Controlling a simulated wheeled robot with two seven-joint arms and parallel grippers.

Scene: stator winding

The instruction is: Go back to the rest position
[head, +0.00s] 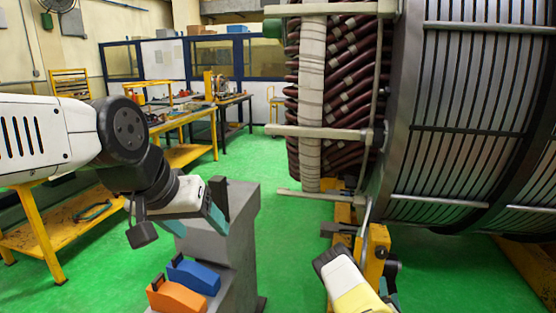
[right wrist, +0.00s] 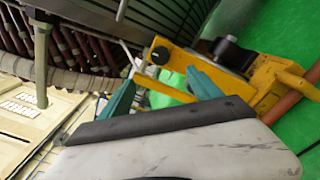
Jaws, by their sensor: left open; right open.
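My left gripper (head: 194,222) hangs at the centre left of the head view, beside the top of a grey pedestal (head: 240,215). Its teal fingers are apart, with nothing seen between them. My right arm's white and yellow end is low in the head view, in front of the stator's yellow stand (head: 375,255). In the right wrist view my right gripper (right wrist: 160,92) has its teal fingers spread and empty, with the yellow stand beyond. The large stator (head: 470,120) fills the right side, with dark red coils (head: 355,70) at its end.
An orange tape dispenser (head: 175,296) and a blue one (head: 195,276) sit on a lower grey ledge. A yellow workbench (head: 60,220) stands at the left. Green floor (head: 290,230) is clear between the pedestal and the stator.

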